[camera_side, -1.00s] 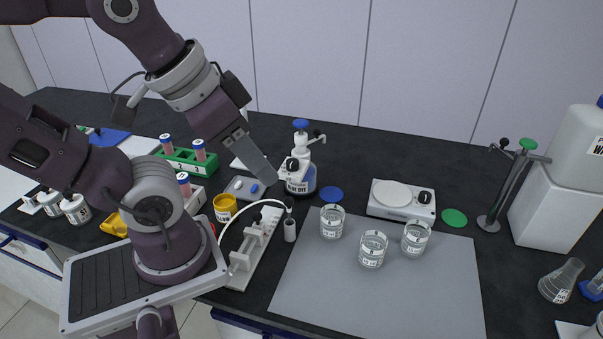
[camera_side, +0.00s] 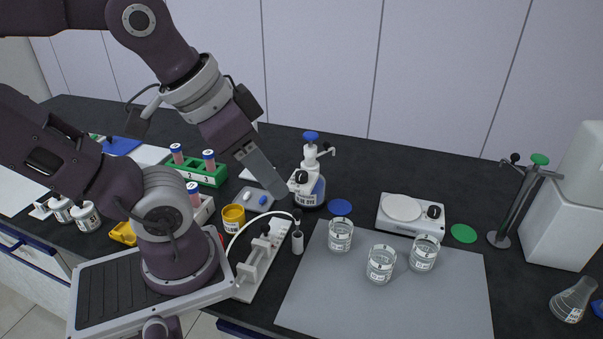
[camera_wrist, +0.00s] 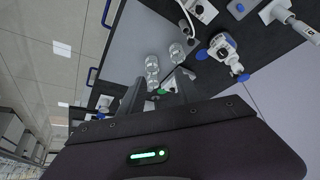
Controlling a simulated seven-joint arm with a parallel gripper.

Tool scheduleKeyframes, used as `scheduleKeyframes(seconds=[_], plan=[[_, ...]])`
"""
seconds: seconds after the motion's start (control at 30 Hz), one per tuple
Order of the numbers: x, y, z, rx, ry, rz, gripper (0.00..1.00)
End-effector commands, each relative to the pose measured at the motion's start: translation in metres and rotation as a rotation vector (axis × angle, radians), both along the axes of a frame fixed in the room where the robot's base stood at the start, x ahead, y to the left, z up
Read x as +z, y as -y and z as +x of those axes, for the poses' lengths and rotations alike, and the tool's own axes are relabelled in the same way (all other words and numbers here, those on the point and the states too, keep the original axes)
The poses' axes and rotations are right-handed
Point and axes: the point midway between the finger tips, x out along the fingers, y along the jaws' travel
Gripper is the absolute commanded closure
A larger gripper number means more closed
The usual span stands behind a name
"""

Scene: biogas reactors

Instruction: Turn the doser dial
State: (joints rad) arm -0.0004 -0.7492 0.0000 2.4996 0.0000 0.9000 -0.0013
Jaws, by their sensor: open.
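Three glass beakers (camera_side: 381,264) stand on the grey mat (camera_side: 330,310). A white stirrer plate (camera_side: 410,215) and blue disc (camera_side: 340,207) are right of the doser.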

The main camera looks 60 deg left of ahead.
Motion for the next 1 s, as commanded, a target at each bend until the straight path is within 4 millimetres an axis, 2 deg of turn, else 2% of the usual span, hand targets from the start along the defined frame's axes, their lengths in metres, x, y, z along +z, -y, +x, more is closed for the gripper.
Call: scheduleKeyframes(seconds=[0.07,0.17,0.27,0.33,0.4,0.53,0.67,1.0], plan=[[0.002,-0.004,0.008,0.055,-0.021,-0.017,0.51],[0.003,-0.024,0.042,0.304,-0.105,-0.093,0.51],[-0.008,-0.066,0.089,0.683,-0.209,-0.198,0.51],[-0.025,-0.102,0.115,0.943,-0.270,-0.262,0.51],[-0.045,-0.135,0.133,1.170,-0.318,-0.313,0.51],[-0.077,-0.179,0.147,1.448,-0.370,-0.369,0.51],[-0.093,-0.192,0.149,1.539,-0.387,-0.385,0.51],[-0.151,-0.191,0.148,1.538,-0.388,-0.384,0.51]])
